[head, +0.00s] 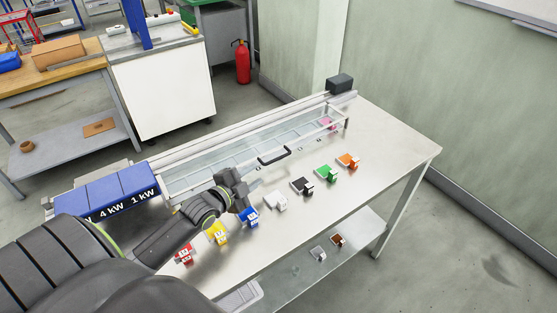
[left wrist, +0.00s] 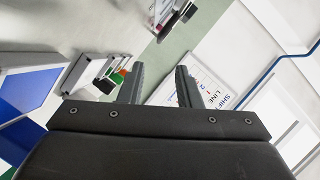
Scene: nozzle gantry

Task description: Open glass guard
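The glass guard (head: 222,162) is a long clear panel in a pale frame, running along the gantry on the steel table in the head view. Its black bar handle (head: 274,156) is at the front edge, near the middle. The guard looks lowered over the gantry. My left gripper (head: 244,187) is above the table, to the left of and nearer than the handle, apart from it. In the left wrist view the left gripper's two fingers (left wrist: 161,84) are spread with nothing between them. My right gripper is not in view.
Several coloured nozzle blocks stand in a row along the table front, including a blue one (head: 249,216) close below my left gripper. Blue boxes (head: 110,193) stand at the left end. A black block (head: 340,83) sits at the gantry's far end. The table's right end (head: 400,150) is clear.

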